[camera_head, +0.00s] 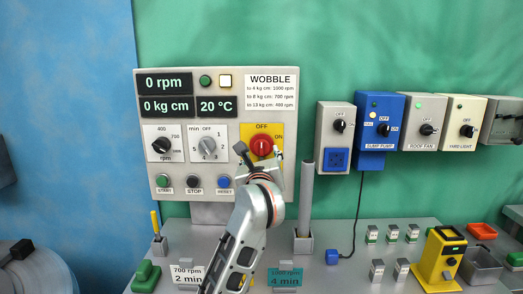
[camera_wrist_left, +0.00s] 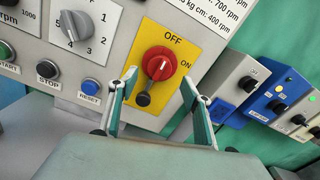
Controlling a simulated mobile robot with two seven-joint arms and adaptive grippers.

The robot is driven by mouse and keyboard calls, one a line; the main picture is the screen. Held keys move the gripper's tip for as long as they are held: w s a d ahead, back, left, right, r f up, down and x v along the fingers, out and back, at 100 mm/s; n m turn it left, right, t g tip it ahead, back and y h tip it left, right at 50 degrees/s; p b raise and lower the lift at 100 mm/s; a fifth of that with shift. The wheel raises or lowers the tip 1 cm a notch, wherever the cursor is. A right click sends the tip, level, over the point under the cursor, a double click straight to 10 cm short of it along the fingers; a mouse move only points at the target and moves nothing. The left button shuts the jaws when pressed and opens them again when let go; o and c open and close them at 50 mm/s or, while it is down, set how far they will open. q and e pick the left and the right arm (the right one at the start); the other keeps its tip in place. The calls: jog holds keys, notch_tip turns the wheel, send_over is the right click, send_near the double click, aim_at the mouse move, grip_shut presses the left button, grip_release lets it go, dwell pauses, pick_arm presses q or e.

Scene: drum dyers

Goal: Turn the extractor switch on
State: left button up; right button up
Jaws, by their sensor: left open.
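The red rotary switch (camera_head: 262,146) sits on a yellow plate (camera_head: 247,131) marked OFF at the top and ON at the right, on the grey control panel. My left gripper (camera_head: 260,163) is just below and in front of the switch. In the left wrist view its open fingers (camera_wrist_left: 160,82) stand either side of the switch's lower part, with nothing held. Contact cannot be told. My right gripper is out of view.
Left of the switch are a rotary timer knob (camera_head: 207,146) and a blue RESET button (camera_head: 223,181). To the right hang a grey switch box (camera_head: 333,150) and a blue sump pump box (camera_head: 381,120). A grey upright post (camera_head: 304,200) stands on the bench below.

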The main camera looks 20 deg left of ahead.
aim_at(261, 149)
pick_arm(q)
jog(key=x, duration=0.5)
jog(key=c, duration=1.1)
